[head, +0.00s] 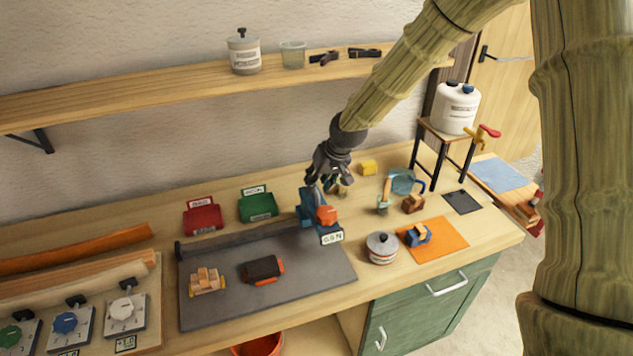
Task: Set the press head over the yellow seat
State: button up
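My gripper (318,180) points down over the back right of the grey mat, just above a blue device (306,207) with an orange-red round part (326,215) and a small label. I cannot tell whether its fingers touch the device, or whether they are open or closed. Something small and yellow-green (342,186) shows just right of the fingers, partly hidden. A yellow block (367,167) lies on the bench behind and right of the gripper. I cannot tell for certain which part is the press head or which is the yellow seat.
The grey mat (220,305) carries a wooden block stack (207,280) and a dark block with orange ends (263,269). A red tray (203,216) and green tray (258,205) stand behind. A lidded pot (381,248) and orange mat (450,236) are right. A shelf (150,98) hangs above.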

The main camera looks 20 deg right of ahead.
jog(key=shift+x, duration=0.75)
jog(key=shift+s, duration=0.1)
grip_shut()
